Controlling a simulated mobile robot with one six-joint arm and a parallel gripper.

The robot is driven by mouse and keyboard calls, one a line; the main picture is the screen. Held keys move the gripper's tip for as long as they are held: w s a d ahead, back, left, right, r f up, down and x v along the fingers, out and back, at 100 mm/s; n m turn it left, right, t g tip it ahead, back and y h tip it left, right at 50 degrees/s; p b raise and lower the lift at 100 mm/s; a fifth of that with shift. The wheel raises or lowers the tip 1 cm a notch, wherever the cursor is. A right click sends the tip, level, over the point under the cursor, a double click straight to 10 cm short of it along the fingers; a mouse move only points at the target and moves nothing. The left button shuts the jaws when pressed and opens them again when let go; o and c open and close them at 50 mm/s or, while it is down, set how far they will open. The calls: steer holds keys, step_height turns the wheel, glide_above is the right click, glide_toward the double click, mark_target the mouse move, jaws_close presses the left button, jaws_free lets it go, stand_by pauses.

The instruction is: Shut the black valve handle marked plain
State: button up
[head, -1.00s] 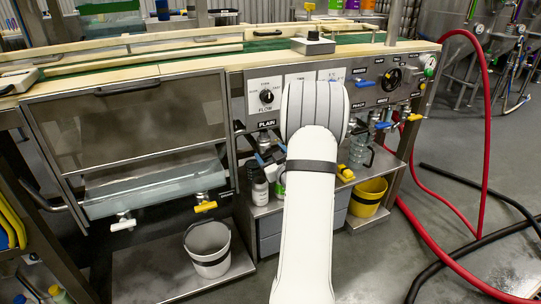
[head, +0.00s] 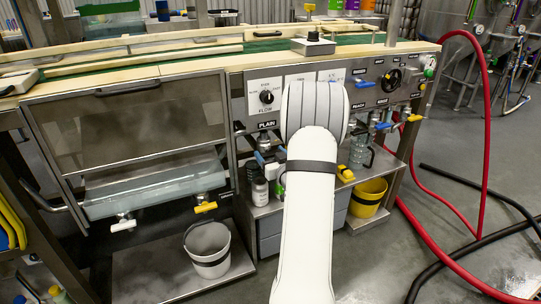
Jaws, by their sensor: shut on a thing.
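The label PLAIN (head: 267,124) is on the steel panel, left of my white arm. Below it, a dark valve handle (head: 264,141) shows in part, small and partly covered. My arm rises through the middle of the view and hides most of what is behind it. A small grey-blue part of my gripper (head: 271,157) shows at the arm's left edge, just under the label. It is shut on the black valve handle, but the fingertips and the handle's exact angle are hard to make out.
A round FLOW dial (head: 266,97) sits above the label. Bottles (head: 260,191) stand on the shelf below. A yellow bucket (head: 368,197) is right of my arm, a white bucket (head: 208,249) lower left. Red and black hoses (head: 487,150) lie at the right.

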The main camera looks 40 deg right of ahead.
steer(key=o, duration=1)
steer(key=p+v, duration=0.1)
steer(key=v, duration=0.6)
steer(key=shift+s+a+p, duration=0.15)
steer(key=shift+s+p, duration=0.15)
steer(key=shift+s, duration=0.1)
